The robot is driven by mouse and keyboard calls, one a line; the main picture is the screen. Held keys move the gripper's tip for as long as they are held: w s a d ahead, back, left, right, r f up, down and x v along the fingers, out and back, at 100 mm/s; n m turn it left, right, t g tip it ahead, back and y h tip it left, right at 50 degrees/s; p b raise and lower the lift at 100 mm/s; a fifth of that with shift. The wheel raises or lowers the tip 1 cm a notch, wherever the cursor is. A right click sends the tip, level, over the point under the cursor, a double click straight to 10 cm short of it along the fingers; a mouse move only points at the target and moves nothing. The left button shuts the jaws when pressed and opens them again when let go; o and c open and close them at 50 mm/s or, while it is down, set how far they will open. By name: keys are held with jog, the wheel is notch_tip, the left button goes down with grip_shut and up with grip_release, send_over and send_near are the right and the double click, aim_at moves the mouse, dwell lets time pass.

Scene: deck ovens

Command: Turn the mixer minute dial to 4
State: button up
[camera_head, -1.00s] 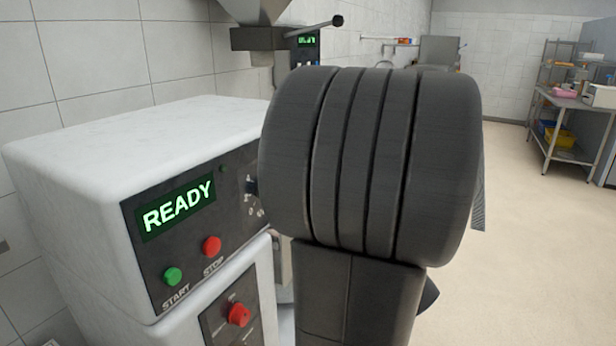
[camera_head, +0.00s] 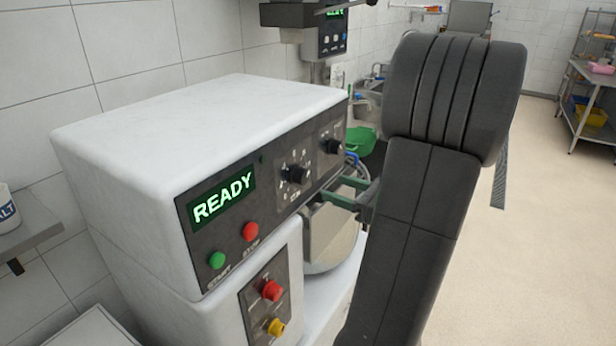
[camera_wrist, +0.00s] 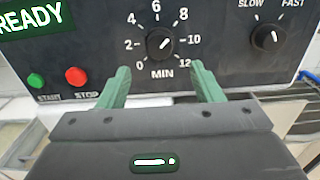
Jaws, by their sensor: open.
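The mixer minute dial (camera_head: 295,174) is a round black knob on the dark front panel of the white mixer (camera_head: 200,125). In the wrist view the minute dial (camera_wrist: 160,43) has numbers 0 to 12 around it and MIN below. A pale mark shows on the knob, but I cannot tell surely which number it points to. My gripper (camera_head: 326,190) has green fingers and is open and empty, in front of the panel and right of the dial in the head view. In the wrist view my gripper (camera_wrist: 160,70) has one finger on either side below the dial, apart from it.
A SLOW–FAST speed knob (camera_wrist: 266,37) sits right of the minute dial. A READY display (camera_head: 222,196), green start button (camera_head: 217,260) and red stop button (camera_head: 250,231) are to its left. A metal bowl (camera_head: 335,240) is below the panel. Open floor (camera_head: 545,220) lies right.

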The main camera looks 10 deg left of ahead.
aim_at(306, 178)
jog(key=p+x, duration=0.1)
jog(key=x, duration=0.8)
jog(key=c, duration=1)
